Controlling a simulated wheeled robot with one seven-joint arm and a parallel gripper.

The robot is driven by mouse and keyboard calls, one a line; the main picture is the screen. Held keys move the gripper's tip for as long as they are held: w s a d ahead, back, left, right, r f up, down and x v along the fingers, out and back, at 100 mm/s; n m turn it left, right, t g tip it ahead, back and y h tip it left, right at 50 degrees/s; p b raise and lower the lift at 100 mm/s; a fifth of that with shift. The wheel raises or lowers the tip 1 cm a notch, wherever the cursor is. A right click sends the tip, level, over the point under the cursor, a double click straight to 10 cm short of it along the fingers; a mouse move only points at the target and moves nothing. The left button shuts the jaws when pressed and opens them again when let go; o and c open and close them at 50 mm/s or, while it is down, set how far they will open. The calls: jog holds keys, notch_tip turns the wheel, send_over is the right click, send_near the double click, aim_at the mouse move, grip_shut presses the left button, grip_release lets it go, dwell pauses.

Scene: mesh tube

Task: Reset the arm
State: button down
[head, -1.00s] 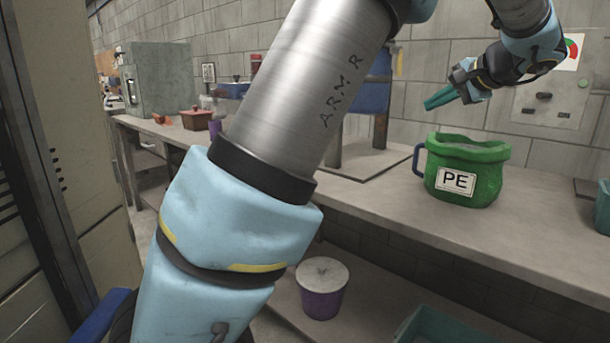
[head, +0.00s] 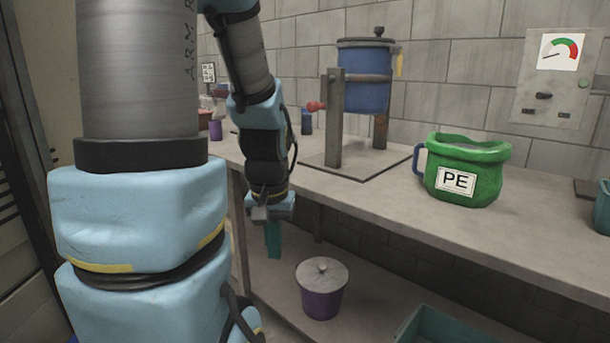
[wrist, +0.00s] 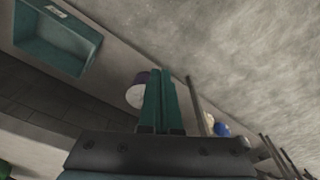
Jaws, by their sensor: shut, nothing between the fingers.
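My gripper (head: 273,240) points down in front of the bench edge in the head view, with its teal fingers together and nothing held. In the wrist view the two teal fingers (wrist: 162,100) lie side by side, with no object between them. My forearm folds down from the top of the head view. The green PE bucket (head: 466,172) stands upright on the bench, well to the right of my gripper and apart from it.
The bench (head: 470,228) runs along the wall. A blue drum on a stand (head: 365,80) is on it. Below, a purple pot with a grey lid (head: 322,290) and a teal bin (head: 445,325) stand near my gripper. A gauge panel (head: 555,80) is on the wall.

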notch_tip(320, 180, up, 14)
jog(key=s+p, duration=0.1)
jog(key=p, duration=1.3)
jog(key=shift+a+n, duration=0.3)
jog(key=shift+a, duration=0.05)
jog(key=c, duration=1.5)
grip_release()
jog(key=shift+f, duration=0.15)
